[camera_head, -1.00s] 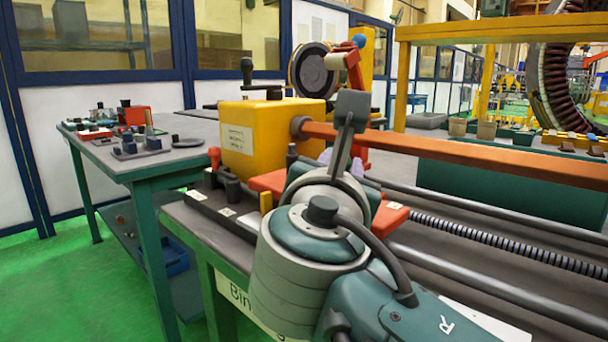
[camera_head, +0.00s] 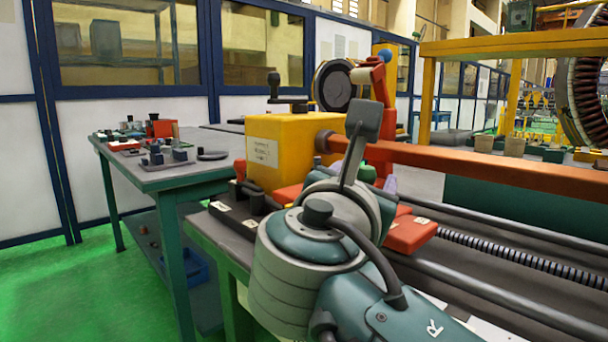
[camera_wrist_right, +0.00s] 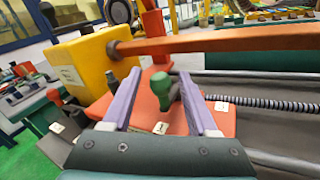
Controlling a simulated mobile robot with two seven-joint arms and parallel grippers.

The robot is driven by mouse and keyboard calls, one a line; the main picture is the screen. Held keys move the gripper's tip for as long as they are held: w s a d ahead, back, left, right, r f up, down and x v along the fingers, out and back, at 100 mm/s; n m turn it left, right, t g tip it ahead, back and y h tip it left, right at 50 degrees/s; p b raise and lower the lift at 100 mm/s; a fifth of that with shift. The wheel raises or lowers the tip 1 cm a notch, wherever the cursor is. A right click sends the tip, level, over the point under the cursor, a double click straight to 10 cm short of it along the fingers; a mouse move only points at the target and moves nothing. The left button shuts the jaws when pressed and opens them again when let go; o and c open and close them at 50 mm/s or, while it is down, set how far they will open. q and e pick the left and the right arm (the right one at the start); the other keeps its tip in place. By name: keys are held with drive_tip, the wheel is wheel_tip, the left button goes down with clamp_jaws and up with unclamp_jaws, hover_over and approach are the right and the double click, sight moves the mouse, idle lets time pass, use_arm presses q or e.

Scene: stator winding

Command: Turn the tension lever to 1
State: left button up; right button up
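In the right wrist view, a lever with a green knob (camera_wrist_right: 160,84) stands above a red-orange plate (camera_wrist_right: 236,122). A white label (camera_wrist_right: 161,128) that looks marked 1 is on the plate just below it. My right gripper (camera_wrist_right: 159,74) is open, with its two lavender fingers on either side of the lever; whether either finger touches it I cannot tell. In the head view, the green knob (camera_head: 368,172) shows only partly behind my right arm, and one lavender finger (camera_head: 390,186) shows beside it. My left gripper is not in view.
A yellow box (camera_head: 284,148) and a long orange bar (camera_head: 470,164) lie close to the gripper. A green workbench (camera_head: 165,180) with small parts is at the left. Green floor (camera_head: 60,290) is open at the lower left.

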drive_tip(key=shift+s, duration=0.1)
drive_tip(key=shift+s+a, duration=0.2)
drive_tip(key=shift+s, duration=0.1)
drive_tip(key=p+v, duration=0.1)
drive_tip(key=v, duration=0.8)
drive_tip(key=shift+p, duration=0.3)
